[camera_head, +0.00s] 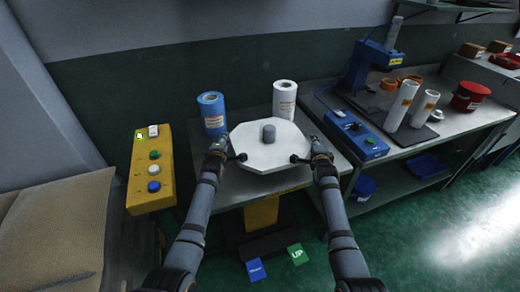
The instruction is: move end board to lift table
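The end board (270,155) is a white octagonal plate, lying about level, with a grey cylinder (269,134) standing up near its middle. It is over the lift table (240,185), a grey top on a yellow column. I cannot tell whether the board touches the tabletop. My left gripper (239,157) is at the board's left edge and my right gripper (297,158) is at its right edge. Both appear shut on the edge, with dark fingertips showing above the board. Their lower fingers are hidden.
A blue film roll (211,115) and a white roll (284,100) stand on the table behind the board. A yellow button box (150,195) is left. A blue pedal (256,270) and green UP pedal (297,254) are below. A workbench (455,125) stands right, cardboard (55,230) left.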

